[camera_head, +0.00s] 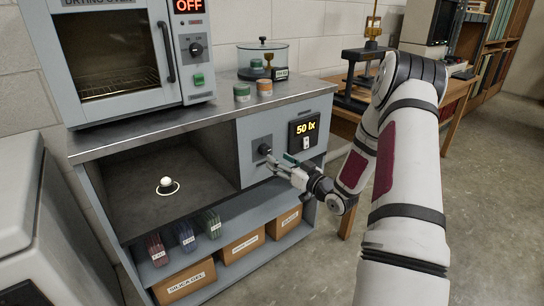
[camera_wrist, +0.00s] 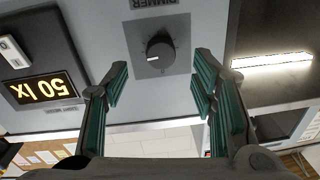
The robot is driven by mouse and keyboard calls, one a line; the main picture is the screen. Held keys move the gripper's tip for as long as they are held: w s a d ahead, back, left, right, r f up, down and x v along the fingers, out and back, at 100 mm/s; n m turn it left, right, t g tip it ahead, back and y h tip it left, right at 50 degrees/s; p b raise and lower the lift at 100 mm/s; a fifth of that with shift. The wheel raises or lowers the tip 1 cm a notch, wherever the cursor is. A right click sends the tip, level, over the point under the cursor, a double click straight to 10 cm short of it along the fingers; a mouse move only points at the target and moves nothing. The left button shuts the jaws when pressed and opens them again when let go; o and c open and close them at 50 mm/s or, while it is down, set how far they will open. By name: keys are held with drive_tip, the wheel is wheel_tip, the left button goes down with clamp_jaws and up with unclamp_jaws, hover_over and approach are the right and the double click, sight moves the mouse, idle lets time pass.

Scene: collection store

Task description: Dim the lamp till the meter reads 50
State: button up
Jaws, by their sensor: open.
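The dimmer knob (camera_head: 265,149) is a black round dial on the grey cabinet front. In the wrist view the knob (camera_wrist: 159,50) sits on a dark grey plate under the word DIMMER, with a white pointer mark. The meter (camera_head: 304,129) shows "50 lx" in yellow digits; it also shows upside down in the wrist view (camera_wrist: 43,90). My gripper (camera_head: 275,165) is in front of the knob. In the wrist view its green-padded fingers (camera_wrist: 158,88) are spread apart, one each side of the knob's line, with nothing between them. The lamp (camera_head: 166,181) is a small white glowing ball in the open bay.
A drying oven (camera_head: 115,60) with an OFF display stands on the counter. Two small jars (camera_head: 253,91) and a glass dome (camera_head: 262,55) stand on the counter. Labelled boxes (camera_head: 242,246) fill the lower shelf. A wooden table (camera_head: 452,95) is at the right.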

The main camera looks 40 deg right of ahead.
drive_tip(key=s, duration=0.5)
drive_tip(key=shift+s+d, duration=0.2)
drive_tip(key=shift+s, duration=0.2)
drive_tip(key=w+a+r+n+g+h, duration=0.2)
drive_tip(key=w+a+r+g, duration=0.1)
drive_tip(key=r+g, duration=0.15)
drive_tip(key=s+a+r+m+g+h, duration=0.1)
drive_tip(key=s+a+r+g+h, duration=0.2)
drive_tip(key=s+a+r+g, duration=0.4)
drive_tip(key=s+a+r+g+y, duration=0.1)
drive_tip(key=s+a+g, duration=0.1)
drive_tip(key=s+a, duration=0.65)
drive_tip(key=s+a+r+g+y, duration=0.15)
drive_tip(key=s+a, duration=0.25)
drive_tip(key=s, duration=1)
drive_tip(key=s+a+r+g+y, duration=0.1)
drive_tip(key=s+a+r+g, duration=0.15)
drive_tip(key=s+a, duration=0.65)
drive_tip(key=s+d+r+t+p, duration=0.1)
drive_tip(key=r+p, duration=1.1)
drive_tip(key=d+r+t+p, duration=0.2)
drive_tip(key=r+p, duration=1.1)
drive_tip(key=shift+s+r+m, duration=0.25)
drive_tip(key=shift+s+m, duration=0.05)
drive_tip(key=shift+s, duration=0.05)
